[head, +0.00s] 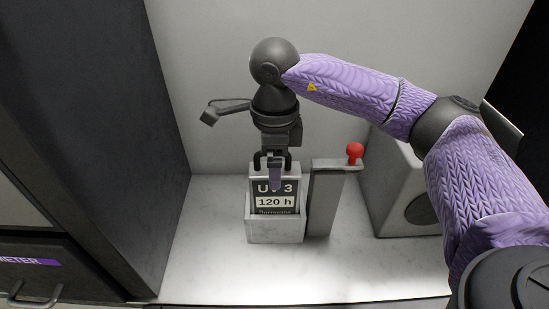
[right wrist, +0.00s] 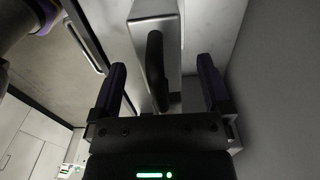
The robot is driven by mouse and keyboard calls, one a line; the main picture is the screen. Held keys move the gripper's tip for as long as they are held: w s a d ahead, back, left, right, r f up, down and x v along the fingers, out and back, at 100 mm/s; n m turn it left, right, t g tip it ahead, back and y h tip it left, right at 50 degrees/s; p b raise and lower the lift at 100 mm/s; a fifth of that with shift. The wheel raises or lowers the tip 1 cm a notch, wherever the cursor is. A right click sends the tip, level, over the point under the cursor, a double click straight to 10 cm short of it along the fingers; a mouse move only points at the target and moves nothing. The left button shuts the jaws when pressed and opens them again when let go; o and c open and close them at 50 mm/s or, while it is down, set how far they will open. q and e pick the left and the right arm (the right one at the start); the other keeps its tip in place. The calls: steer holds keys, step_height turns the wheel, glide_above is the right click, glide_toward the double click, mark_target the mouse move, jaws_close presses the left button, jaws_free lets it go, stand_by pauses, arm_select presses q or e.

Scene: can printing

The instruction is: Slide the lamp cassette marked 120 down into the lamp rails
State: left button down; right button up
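The lamp cassette (head: 273,203) is dark with a light frame, marked "UV 3" and "120 h". It stands upright in a pale open-topped holder (head: 275,232), its lower part hidden by the holder's front wall. I cannot tell whether this holder has the lamp rails. My right gripper (head: 275,180) points down at the cassette's top and covers part of its marking. In the right wrist view, the black cassette handle (right wrist: 156,70) is between the two spread fingers of my right gripper (right wrist: 163,85), with gaps on both sides. My left gripper is out of view.
A grey post (head: 323,200) with a red ball knob (head: 355,150) stands close to the right of the holder. A grey box with a round dark opening (head: 405,190) is farther right. A dark cabinet (head: 90,130) closes the left side. The front counter (head: 210,270) is clear.

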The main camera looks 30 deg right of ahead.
step_height(320, 180, up, 10)
steer(key=shift+r+p, duration=0.1)
steer(key=shift+p, duration=0.4)
